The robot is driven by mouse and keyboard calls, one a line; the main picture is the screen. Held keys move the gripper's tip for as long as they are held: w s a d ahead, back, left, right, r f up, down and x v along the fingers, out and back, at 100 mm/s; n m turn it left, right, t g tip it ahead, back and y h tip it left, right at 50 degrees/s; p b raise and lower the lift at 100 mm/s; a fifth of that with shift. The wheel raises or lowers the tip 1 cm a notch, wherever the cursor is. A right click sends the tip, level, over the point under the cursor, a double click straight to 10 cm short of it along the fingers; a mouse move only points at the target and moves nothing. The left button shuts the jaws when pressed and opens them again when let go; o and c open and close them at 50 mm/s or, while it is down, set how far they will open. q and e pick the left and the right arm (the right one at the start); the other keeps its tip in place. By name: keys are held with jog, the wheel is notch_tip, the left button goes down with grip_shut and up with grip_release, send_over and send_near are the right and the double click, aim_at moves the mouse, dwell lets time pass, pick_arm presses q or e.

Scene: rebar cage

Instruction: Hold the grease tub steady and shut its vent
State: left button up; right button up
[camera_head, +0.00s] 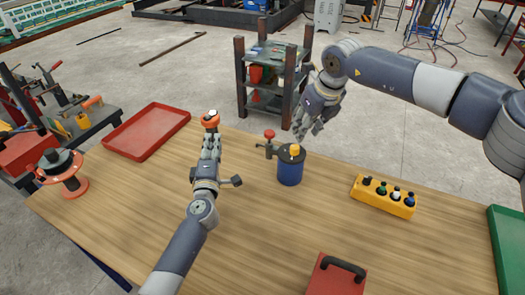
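The grease tub appears to be the blue cylinder (290,174) with a dark lid, upright on the wooden table. A yellow part (294,151) sits on its lid, and an arm with a red knob (269,134) reaches out to its left. I cannot tell whether the vent is open. My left gripper (210,138) is left of the tub, apart from it, pointing away. An orange-and-white object (211,119) shows at its fingertips; whether it is gripped is unclear. My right gripper (312,128) is above and behind the tub, right of the lid, its fingers spread and apparently empty.
A yellow box with several buttons (384,196) lies right of the tub. A red tray (147,131) is at the back left, a red-based spool (68,177) at the left. A red handled case (337,277) is at the front; a green tray (506,245) at the right.

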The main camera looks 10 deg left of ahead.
aim_at(268, 131)
pick_arm(q)
jog(key=s+d+r+m+h, duration=0.2)
jog(key=d+h, duration=0.2)
jog(key=d, duration=1.1)
jog(key=w, duration=0.7)
jog(key=w+d, duration=0.1)
jog(key=w, duration=0.2)
jog(key=shift+w+f, duration=0.25)
jog(key=shift+w, duration=0.1)
grip_shut()
